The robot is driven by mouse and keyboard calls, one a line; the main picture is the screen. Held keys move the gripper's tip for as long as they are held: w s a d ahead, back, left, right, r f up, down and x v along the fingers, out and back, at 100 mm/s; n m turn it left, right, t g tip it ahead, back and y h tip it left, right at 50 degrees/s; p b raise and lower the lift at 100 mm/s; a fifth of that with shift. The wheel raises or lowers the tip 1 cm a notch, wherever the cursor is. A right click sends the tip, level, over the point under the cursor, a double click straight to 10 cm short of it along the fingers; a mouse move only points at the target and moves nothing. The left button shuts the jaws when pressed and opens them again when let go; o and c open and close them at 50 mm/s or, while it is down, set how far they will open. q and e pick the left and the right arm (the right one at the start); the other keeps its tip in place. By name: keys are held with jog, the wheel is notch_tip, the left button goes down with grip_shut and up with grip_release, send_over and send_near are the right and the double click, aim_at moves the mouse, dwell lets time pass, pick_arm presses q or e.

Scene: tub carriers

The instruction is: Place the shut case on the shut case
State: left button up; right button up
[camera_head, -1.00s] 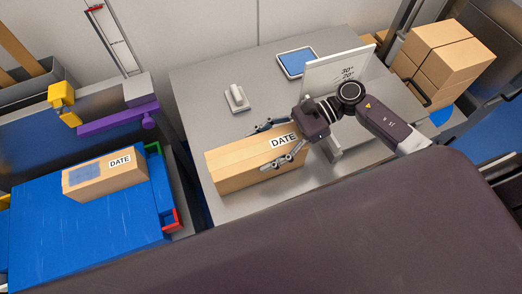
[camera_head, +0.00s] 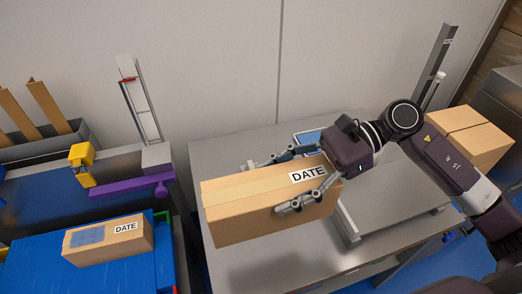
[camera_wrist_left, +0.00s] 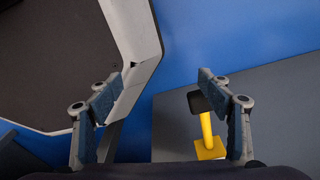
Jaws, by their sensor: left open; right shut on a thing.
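A shut cardboard case (camera_head: 240,220) with a DATE label is held in my right gripper (camera_head: 285,180), whose fingers are closed on its two sides at the label end. The case hangs above the grey metal table, with a shadow below it. A second, smaller shut case (camera_head: 85,248), also labelled DATE, with a bluish patch on top, rests on the blue surface (camera_head: 30,275) at the lower left. My left gripper (camera_wrist_left: 160,95) shows only in the left wrist view; its fingers are apart and empty.
A purple bar (camera_head: 125,188) and a yellow part (camera_head: 81,160) stand behind the smaller case. Other cartons (camera_head: 470,140) are stacked at the right. A yellow post (camera_wrist_left: 206,130) shows near my left fingers.

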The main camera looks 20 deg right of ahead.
jog(key=shift+a+r, duration=0.2)
jog(key=shift+r, duration=0.25)
jog(key=shift+a, duration=0.4)
jog(key=shift+a+m+t, duration=0.15)
jog(key=shift+m+t, duration=0.25)
jog(key=shift+w+d+f+m+t, duration=0.2)
jog(key=shift+m+t, duration=0.25)
jog(key=shift+t, duration=0.1)
jog(key=shift+w+d+f+m+t, duration=0.15)
jog(key=shift+w+m+t, duration=0.05)
jog(key=shift+m+t, duration=0.3)
jog(key=d+f+m+t, duration=0.1)
jog(key=d, duration=0.1)
jog(key=d+f+m+t+h, duration=0.1)
jog(key=d+m+t, duration=0.1)
jog(key=w+d+f+m+t+h, duration=0.1)
jog(key=d+m+t, duration=0.1)
jog(key=shift+d+f+t, duration=0.2)
jog(key=shift+f+t, duration=0.05)
jog(key=shift+f, duration=0.05)
